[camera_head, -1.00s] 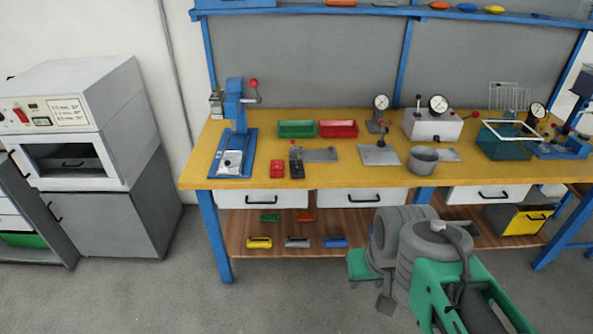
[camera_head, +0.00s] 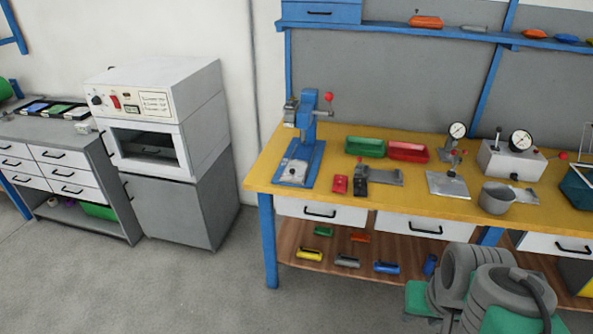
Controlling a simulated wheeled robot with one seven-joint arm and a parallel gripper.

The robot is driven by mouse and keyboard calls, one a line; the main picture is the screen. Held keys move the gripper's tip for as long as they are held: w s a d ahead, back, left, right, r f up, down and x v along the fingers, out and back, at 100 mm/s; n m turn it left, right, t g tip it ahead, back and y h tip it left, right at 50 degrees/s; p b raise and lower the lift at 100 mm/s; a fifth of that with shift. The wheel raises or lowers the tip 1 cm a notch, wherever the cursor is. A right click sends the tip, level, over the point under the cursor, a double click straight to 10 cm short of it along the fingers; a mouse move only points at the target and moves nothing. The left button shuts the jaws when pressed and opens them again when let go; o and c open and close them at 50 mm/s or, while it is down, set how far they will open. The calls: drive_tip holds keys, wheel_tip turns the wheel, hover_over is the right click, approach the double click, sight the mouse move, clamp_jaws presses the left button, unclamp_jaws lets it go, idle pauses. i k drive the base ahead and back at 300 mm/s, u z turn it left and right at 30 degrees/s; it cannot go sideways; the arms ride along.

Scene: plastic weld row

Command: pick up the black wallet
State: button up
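No object can be surely told as the black wallet. Several flat dark items (camera_head: 50,111) lie on the grey drawer unit at the far left, also too small to name. My folded arm, grey and green, fills the lower right corner, in front of the bench. The fingers of my gripper cannot be made out, and nothing is seen held.
The yellow workbench (camera_head: 262,174) carries a blue press (camera_head: 305,140), green and red bins, gauges and a grey pot (camera_head: 497,198). A white oven (camera_head: 155,115) on a grey cabinet stands left of it. Grey floor in front is free.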

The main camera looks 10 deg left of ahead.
sight(360, 184)
drive_tip(key=z, duration=0.95)
drive_tip(key=i, duration=1.65)
drive_tip(key=u, duration=4.25)
